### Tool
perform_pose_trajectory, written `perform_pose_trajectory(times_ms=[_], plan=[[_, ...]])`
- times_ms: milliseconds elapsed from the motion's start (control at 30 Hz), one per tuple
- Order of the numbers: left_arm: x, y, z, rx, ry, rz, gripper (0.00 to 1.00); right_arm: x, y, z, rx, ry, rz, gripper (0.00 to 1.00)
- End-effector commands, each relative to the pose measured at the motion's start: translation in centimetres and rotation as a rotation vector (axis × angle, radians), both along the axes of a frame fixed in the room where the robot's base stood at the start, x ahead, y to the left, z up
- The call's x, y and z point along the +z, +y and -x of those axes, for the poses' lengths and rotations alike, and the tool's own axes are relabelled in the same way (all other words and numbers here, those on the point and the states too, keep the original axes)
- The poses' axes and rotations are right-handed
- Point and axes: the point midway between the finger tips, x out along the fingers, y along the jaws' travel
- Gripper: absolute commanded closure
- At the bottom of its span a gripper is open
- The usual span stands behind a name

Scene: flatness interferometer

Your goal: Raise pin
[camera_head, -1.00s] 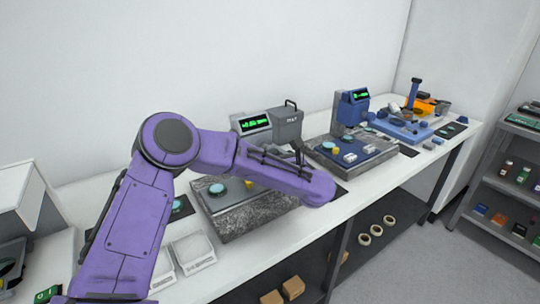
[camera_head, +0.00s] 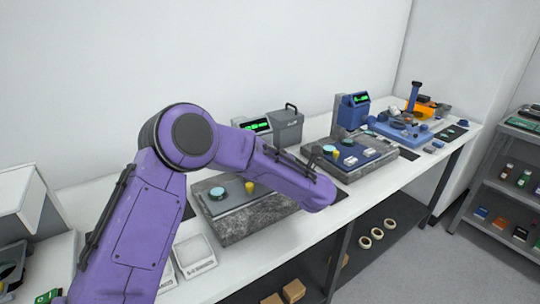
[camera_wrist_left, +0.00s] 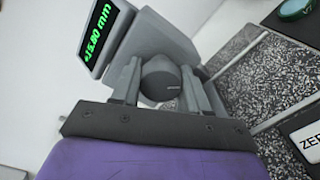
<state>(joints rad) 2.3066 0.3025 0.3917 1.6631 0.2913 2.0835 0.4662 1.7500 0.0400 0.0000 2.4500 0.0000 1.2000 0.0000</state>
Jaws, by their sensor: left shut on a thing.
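A grey gauge unit (camera_head: 286,127) with a green-lit display (camera_head: 256,127) stands at the back of a speckled granite base (camera_head: 250,222). In the head view my purple arm hides the gripper and the knob. I cannot make out the pin clearly. My right gripper is not in view.
A teal disc (camera_head: 216,193) and a yellow piece (camera_head: 250,186) lie on the granite base. A labelled white tray (camera_head: 195,254) is in front. A blue gauge station (camera_head: 351,112) and a blue tray (camera_head: 402,130) are further right. A shelf (camera_head: 500,185) stands at far right.

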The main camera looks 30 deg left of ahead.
Motion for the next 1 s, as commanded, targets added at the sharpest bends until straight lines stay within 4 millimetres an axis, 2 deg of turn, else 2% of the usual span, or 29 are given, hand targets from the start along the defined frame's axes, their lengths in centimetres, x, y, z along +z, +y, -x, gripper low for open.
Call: perform_pose_trajectory(times_ms=[500,1000], plan=[[0.3,-0.1,0.0,-0.002,0.431,-0.179,0.86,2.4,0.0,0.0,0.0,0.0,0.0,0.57],[0.1,-0.1,0.0,-0.002,0.648,-0.268,0.86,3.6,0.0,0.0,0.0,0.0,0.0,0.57]])
